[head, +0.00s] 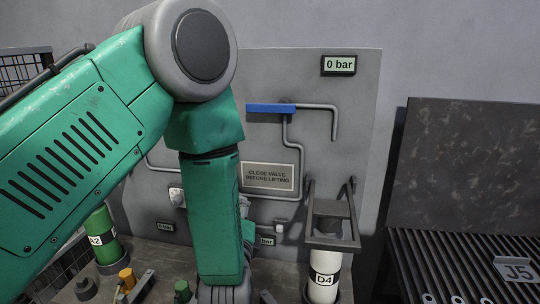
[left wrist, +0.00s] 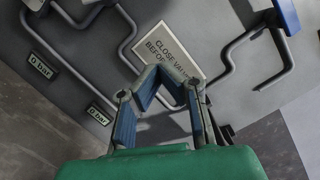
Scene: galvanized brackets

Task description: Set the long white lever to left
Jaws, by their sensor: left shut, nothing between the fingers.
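I cannot make out a long white lever for certain; my left arm hides the middle of the grey panel (head: 345,80) in the head view. A small pale fitting (head: 176,196) shows just left of the arm. In the left wrist view a pale piece (left wrist: 35,4) is cut off at the top left edge. A blue lever (head: 270,108) lies level on the pipe above; its end also shows in the left wrist view (left wrist: 287,15). My left gripper (left wrist: 158,70) is shut and empty in front of the warning plate (left wrist: 168,52). My right gripper is not in view.
Grey pipes (head: 301,160) stand out from the panel. A white D4 cylinder (head: 323,275) with a dark guard frame is at right, a green A2 cylinder (head: 103,240) at left. A black ribbed conveyor (head: 450,260) fills the far right. The display (head: 339,65) reads 0 bar.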

